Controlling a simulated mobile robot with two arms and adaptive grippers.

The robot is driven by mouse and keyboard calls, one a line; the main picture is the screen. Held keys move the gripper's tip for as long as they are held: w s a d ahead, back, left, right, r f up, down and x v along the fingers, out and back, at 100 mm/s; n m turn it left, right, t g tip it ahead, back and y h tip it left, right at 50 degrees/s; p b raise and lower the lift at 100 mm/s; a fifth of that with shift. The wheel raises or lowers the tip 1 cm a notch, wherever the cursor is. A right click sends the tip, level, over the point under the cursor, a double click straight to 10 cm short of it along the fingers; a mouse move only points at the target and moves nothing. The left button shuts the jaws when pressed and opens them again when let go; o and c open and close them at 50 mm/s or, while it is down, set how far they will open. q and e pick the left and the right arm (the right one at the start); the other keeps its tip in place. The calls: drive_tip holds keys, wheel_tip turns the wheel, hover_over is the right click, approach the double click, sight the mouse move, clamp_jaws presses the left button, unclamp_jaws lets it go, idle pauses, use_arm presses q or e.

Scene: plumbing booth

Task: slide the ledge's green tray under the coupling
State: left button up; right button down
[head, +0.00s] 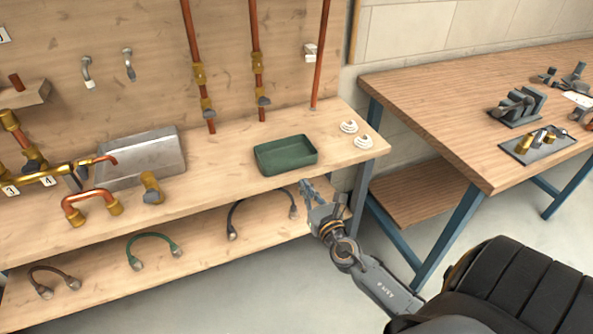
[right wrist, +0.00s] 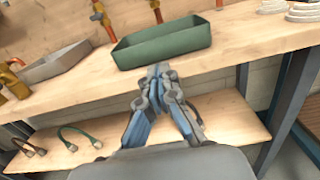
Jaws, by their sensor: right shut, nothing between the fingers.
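The green tray (head: 290,165) sits on the wooden ledge (head: 228,165), near its front edge and in front of the pipes. It shows empty, and also appears in the right wrist view (right wrist: 165,50). Brass fittings sit on the left copper pipe (head: 199,74) and the middle copper pipe (head: 257,62); I cannot tell which is the coupling. My right gripper (head: 304,186) is shut and empty, in front of and below the ledge's front edge. In the right wrist view its fingertips (right wrist: 158,72) point toward the tray, apart from it. My left gripper is not in view.
A grey metal box (head: 140,160) and a brass fitting (head: 151,188) stand left on the ledge. White discs (head: 361,142) lie right of the tray. The lower shelf (head: 200,237) holds hoses. A workbench (head: 440,110) stands right.

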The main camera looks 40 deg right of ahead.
sight(293, 166)
drive_tip(key=x, duration=0.6)
drive_tip(key=shift+w, duration=0.3)
